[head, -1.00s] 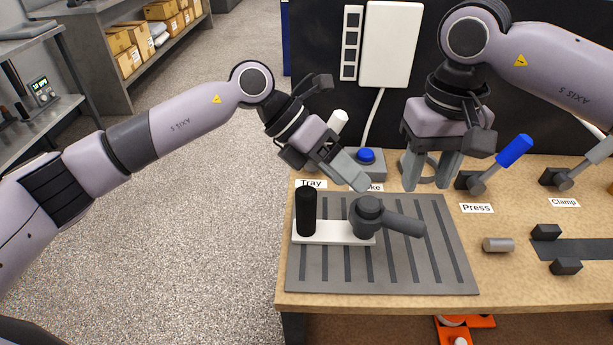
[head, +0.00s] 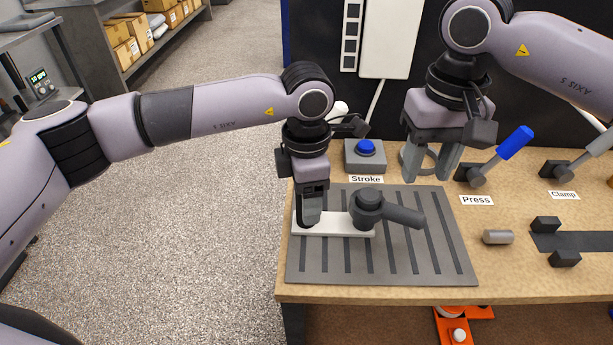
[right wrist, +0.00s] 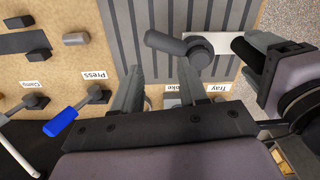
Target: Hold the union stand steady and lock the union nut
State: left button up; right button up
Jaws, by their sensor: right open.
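The union stand has a white base plate (head: 345,226) on the slotted grey mat, a black upright post (right wrist: 243,46) at its left end and a dark grey round union nut (head: 368,207) with a thick side handle (head: 404,216) pointing right. My left gripper (head: 310,220) points down at the post, which it mostly hides in the head view. In the right wrist view its fingers (right wrist: 258,60) are beside the post; whether they press on it is unclear. My right gripper (head: 430,172) is open and empty, above the table behind and right of the nut.
The slotted mat (head: 430,262) has free room in front of the stand. Behind are the blue Stroke button (head: 366,148) and a grey ring (head: 416,158). The blue Press lever (head: 514,143) and Clamp lever (head: 600,145) stand right. A grey cylinder (head: 497,237) lies near black blocks (head: 565,258).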

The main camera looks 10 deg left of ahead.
pick_arm(q)
jog(key=shift+f, duration=0.8)
